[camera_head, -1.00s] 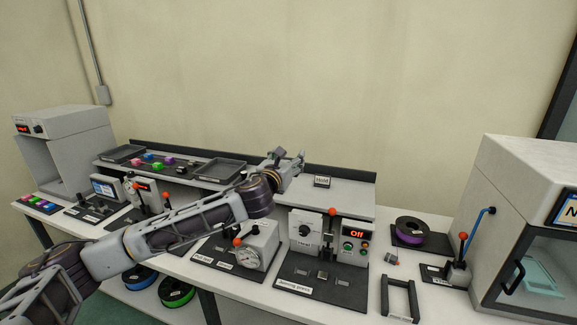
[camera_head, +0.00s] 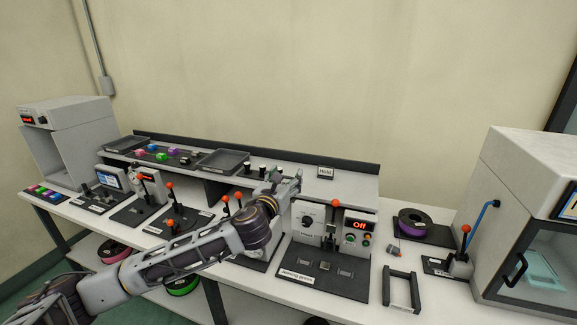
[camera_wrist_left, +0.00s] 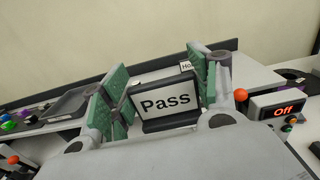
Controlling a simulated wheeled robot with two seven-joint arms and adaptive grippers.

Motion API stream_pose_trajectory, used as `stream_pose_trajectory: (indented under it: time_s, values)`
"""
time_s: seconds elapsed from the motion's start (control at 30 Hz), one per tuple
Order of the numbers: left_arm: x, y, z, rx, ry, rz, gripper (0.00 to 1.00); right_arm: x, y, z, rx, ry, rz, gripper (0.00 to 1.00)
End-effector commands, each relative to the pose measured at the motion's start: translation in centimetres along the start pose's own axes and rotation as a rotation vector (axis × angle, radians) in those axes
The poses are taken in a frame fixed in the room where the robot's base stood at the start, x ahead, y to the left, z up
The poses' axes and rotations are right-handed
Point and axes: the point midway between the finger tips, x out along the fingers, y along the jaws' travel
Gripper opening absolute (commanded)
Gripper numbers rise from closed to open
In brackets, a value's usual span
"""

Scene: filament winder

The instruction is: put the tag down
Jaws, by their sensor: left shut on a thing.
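In the left wrist view, a tag reading "Pass" (camera_wrist_left: 168,103) with a dark frame stands between the green-padded fingers of my left gripper (camera_wrist_left: 160,88). The gripper is shut on it. In the head view my left gripper (camera_head: 289,184) is at the raised white shelf (camera_head: 352,190), left of a standing "Hold" tag (camera_head: 325,173). The Pass tag cannot be made out there, and I cannot tell whether it touches the shelf. My right gripper is not in view.
Below the shelf front stands a press with a red-knobbed lever and an "Off" display (camera_head: 359,225). Small dark pieces (camera_head: 248,167) and a grey tray (camera_head: 222,162) lie left of my gripper. The shelf right of the Hold tag is clear.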

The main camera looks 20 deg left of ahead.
Motion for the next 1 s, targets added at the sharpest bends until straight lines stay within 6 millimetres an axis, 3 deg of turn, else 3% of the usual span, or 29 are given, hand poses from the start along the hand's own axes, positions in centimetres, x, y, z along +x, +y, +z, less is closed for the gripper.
stream_pose_trajectory:
  time_s: [0.57,1.0]
  values:
    - [-3.6,1.1,-9.7,-0.005,0.002,0.041,0.41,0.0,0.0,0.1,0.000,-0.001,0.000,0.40]
    - [-8.0,1.5,-18.2,0.004,0.004,0.056,0.41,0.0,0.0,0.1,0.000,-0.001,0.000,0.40]
